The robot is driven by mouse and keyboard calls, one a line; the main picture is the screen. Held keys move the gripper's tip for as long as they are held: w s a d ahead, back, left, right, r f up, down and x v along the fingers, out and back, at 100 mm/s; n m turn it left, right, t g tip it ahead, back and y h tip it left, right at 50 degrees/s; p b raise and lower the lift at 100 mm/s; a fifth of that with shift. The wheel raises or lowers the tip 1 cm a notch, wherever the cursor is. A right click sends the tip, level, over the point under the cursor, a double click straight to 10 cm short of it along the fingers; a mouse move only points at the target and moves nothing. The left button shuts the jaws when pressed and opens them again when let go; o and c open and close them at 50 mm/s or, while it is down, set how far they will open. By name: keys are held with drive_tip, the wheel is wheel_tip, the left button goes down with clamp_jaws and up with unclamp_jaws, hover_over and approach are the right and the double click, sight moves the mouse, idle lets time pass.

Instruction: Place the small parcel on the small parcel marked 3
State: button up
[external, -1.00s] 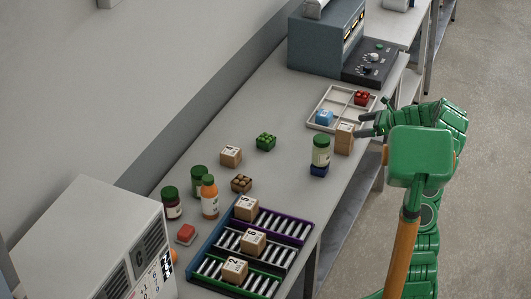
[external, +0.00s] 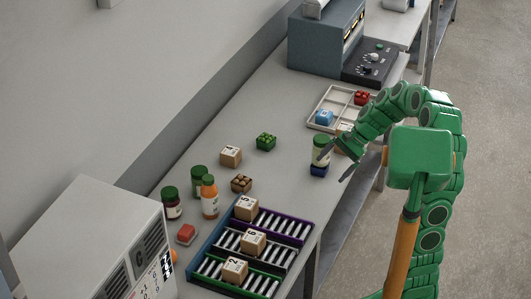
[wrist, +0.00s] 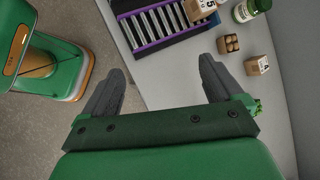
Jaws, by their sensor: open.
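My gripper (external: 334,166) is open and empty over the right edge of the table, beside the green-lidded jar on the blue block. In the wrist view, its spread fingers (wrist: 162,70) have only bare table and floor between them. A small tan parcel (external: 344,127) by the divided tray is mostly hidden behind my arm; its number is not readable. Another small parcel (external: 231,156) stands alone mid-table, its mark unclear; it also shows in the wrist view (wrist: 256,66). Parcels marked 5 (external: 246,208), 6 (external: 253,242) and 2 (external: 235,269) sit on the roller rack. I cannot make out a 3.
The roller rack (external: 301,236) lies at the near end of the table. A green-lidded jar (external: 321,149) stands close to my fingers. Bottles (external: 209,198), a brown block (external: 241,183) and a green block (external: 265,141) stand mid-table. The divided tray (external: 317,106) is farther back.

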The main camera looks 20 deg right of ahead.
drive_tip(key=s+d+n+h, duration=0.2)
drive_tip(key=s+n, duration=0.1)
drive_tip(key=s, duration=0.6)
drive_tip(key=s+d+f+n+g+h, duration=0.1)
drive_tip(key=s+d+n+h, duration=0.1)
drive_tip(key=s, duration=0.8)
drive_tip(key=s+d+f+n+g+h, duration=0.1)
drive_tip(key=s+n+h, duration=0.3)
drive_tip(key=s, duration=0.6)
drive_tip(key=shift+d+f+n, duration=0.15)
drive_tip(key=shift+d+n, duration=0.3)
drive_tip(key=shift+n, duration=0.45)
